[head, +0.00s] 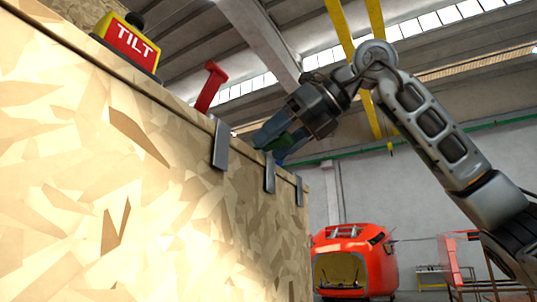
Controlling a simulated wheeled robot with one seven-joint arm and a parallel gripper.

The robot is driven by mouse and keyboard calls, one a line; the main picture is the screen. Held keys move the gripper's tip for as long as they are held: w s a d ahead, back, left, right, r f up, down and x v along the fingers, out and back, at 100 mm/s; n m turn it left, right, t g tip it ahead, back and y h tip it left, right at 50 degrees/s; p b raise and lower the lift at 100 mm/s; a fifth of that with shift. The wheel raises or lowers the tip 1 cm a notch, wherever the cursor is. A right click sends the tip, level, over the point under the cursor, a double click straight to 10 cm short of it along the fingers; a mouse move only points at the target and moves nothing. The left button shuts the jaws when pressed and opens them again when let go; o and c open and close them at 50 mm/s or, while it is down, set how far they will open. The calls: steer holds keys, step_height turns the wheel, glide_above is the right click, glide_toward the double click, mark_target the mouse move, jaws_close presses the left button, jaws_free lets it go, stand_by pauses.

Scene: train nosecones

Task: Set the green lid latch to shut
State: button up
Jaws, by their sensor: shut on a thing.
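My gripper (270,137) reaches in from the right and is shut on the green latch. Its fingers cover most of the latch, so the latch's exact angle is hidden.
A red latch (210,87) stands up from the crate's edge to the left of my gripper. Dark metal brackets (220,145) hang over the edge. A yellow and red TILT box (128,42) sits on top at left. A red nosecone (354,258) stands behind.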

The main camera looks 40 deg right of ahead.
steer(key=shift+f+t+b, duration=0.35)
steer(key=shift+t+b, duration=0.15)
steer(key=shift+b, duration=0.25)
steer(key=shift+r+t+y, duration=0.25)
steer(key=shift+t+y, duration=0.05)
steer(key=o, duration=1.4)
steer(key=shift+s+d, duration=0.1)
steer(key=shift+o, duration=0.2)
steer(key=shift+s, duration=0.1)
steer(key=b+v, duration=0.1)
steer(key=v, duration=0.6)
steer(key=shift+s+r, duration=0.15)
steer(key=shift+s, duration=0.1)
steer(key=shift+d, duration=0.1)
